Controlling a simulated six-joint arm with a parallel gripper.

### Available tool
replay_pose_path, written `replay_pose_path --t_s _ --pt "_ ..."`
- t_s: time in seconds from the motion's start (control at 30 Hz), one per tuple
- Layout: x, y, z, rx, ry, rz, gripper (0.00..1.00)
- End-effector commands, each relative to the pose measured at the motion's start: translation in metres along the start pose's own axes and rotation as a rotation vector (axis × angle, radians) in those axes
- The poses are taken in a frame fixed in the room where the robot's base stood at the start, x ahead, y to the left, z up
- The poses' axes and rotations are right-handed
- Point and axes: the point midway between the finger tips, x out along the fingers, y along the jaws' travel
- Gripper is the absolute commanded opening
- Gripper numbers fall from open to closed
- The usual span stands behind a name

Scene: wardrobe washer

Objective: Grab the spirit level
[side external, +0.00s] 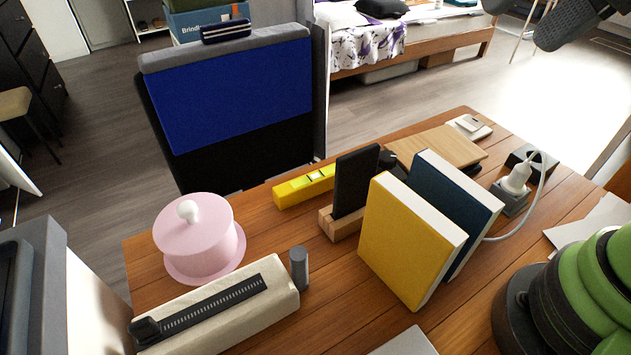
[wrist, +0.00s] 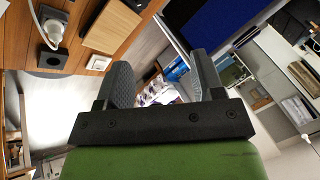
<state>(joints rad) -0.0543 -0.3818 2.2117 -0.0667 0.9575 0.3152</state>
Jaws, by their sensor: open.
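The yellow spirit level (side external: 303,187) with a green vial lies at the back edge of the wooden table, in the side external view. Its right end is partly hidden behind a dark phone-like slab in a wooden stand (side external: 345,225). My gripper (side external: 518,22) is high at the top right corner of that view, well apart from the level. In the wrist view my gripper (wrist: 161,62) has its two fingers spread, with nothing between them. I cannot make out the level in the wrist view.
Yellow (side external: 408,240) and dark blue (side external: 455,205) books stand right of the stand. A pink lidded pot (side external: 200,240) is left of the level. A wooden board (side external: 437,148), a plug with cable (side external: 515,180) and a blue-black panel (side external: 230,95) are nearby. Table space before the level is clear.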

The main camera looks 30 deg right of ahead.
Motion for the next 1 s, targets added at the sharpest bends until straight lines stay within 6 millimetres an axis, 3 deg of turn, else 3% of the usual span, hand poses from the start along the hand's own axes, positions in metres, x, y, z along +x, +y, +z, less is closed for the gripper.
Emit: replay_pose_path --t_s 0.2,0.4,0.7,0.8,1.0 --pt "0.055 -0.039 -0.041 0.265 -0.095 0.121 0.62" --pt "0.128 -0.064 -0.060 0.509 -0.133 0.253 0.62" --pt "0.248 -0.070 -0.052 0.830 -0.111 0.458 0.62" --pt "0.273 -0.067 -0.046 0.898 -0.093 0.499 0.62" --pt "0.298 -0.061 -0.037 0.953 -0.075 0.535 0.62"
